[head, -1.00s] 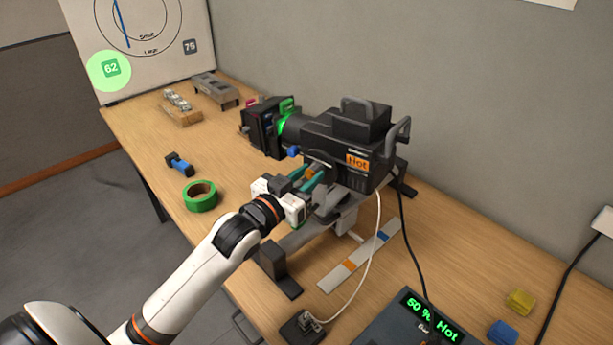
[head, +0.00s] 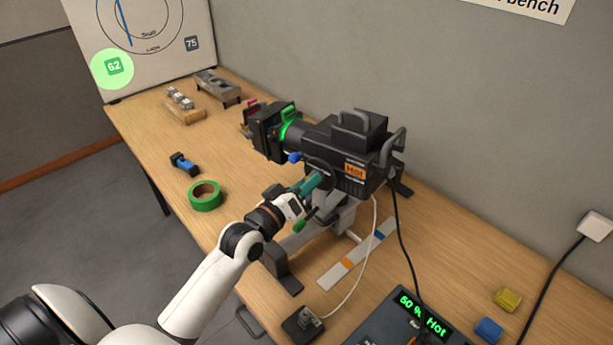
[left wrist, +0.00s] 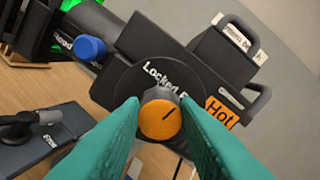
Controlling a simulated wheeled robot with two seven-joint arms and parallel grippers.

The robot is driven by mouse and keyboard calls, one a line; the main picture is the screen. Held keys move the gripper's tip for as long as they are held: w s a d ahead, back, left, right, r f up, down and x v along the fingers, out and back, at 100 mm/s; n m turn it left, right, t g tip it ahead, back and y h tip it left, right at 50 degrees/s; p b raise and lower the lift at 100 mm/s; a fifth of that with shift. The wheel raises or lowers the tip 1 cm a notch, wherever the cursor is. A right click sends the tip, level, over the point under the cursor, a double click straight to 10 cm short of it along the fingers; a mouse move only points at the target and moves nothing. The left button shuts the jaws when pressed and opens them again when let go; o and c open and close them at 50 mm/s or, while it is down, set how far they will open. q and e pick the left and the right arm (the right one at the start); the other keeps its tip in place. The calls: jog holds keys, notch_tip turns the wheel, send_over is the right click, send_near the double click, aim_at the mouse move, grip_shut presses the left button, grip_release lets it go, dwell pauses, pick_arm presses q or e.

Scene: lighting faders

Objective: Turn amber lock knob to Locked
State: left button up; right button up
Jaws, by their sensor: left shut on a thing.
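The amber lock knob (left wrist: 160,118) shows in the left wrist view on the side of a black stage light (head: 345,150). A dark line on its face slants up to the right. The word "Locked" is printed above it; the lettering to its right is partly hidden. My left gripper (left wrist: 160,122) is shut on the knob, one teal finger on each side. In the head view the left gripper (head: 312,183) reaches the light's near side and hides the knob. My right gripper is not in view.
A blue knob (left wrist: 91,47) sits left of the amber one on the light. A green tape roll (head: 205,195), a control box (head: 405,320) and yellow (head: 508,299) and blue blocks (head: 488,329) lie on the bench. A cable hangs below the light.

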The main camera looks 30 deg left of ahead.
pick_arm(q)
jog(key=shift+a+n+p, duration=0.1)
jog(key=shift+n+p, duration=1.9)
jog(key=shift+n, duration=2.9)
jog(key=o, duration=1)
jog(key=shift+f, duration=0.1)
jog(key=s+b, duration=0.1)
jog(key=s, duration=0.3)
jog(key=s+a+b, duration=0.1)
jog(key=s, duration=0.3)
jog(key=s+a+b, duration=0.1)
jog(key=s+b, duration=0.1)
jog(key=s, duration=0.1)
jog(key=shift+s, duration=0.4)
